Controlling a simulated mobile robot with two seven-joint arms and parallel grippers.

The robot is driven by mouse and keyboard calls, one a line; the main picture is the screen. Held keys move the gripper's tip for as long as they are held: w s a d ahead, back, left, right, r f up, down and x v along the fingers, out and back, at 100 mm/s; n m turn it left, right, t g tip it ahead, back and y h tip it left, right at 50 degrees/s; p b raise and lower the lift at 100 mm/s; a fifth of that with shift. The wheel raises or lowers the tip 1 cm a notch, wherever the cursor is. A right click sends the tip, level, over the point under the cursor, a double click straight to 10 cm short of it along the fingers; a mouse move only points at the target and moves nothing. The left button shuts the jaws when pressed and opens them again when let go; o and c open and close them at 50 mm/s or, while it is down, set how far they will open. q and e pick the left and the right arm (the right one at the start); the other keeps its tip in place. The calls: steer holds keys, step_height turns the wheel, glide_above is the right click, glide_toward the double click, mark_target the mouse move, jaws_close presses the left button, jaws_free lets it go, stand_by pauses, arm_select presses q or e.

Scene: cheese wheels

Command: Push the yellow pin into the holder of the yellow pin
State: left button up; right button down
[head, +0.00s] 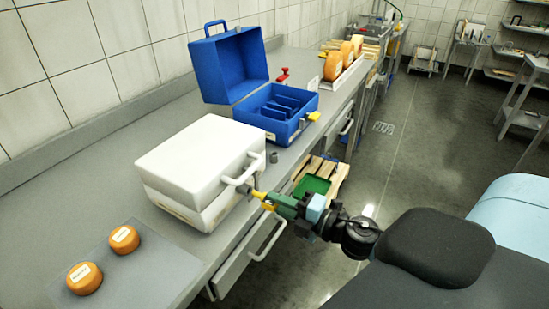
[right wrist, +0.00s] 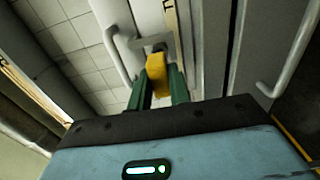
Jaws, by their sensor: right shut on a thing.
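The yellow pin (head: 258,194) is in the jaws of my right gripper (head: 270,200), at the front of the closed white case (head: 185,160), just below its handle (head: 243,172). In the right wrist view the yellow pin (right wrist: 157,78) sits between the green fingers of my right gripper (right wrist: 157,88). Its far end points at a small grey fitting (right wrist: 158,48) by the handle, which looks like the holder. I cannot tell whether the pin's tip is inside it. My left gripper is not in view.
An open blue case (head: 262,130) with a yellow piece (head: 313,116) at its front stands behind the white case. Two orange cheese wheels (head: 124,240) lie on a grey mat (head: 165,265) at the near left. A drawer handle (head: 268,243) sticks out below the counter edge.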

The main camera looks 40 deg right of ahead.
steer(key=shift+v, duration=0.8)
steer(key=shift+v, duration=1.55)
steer(key=shift+a, duration=0.1)
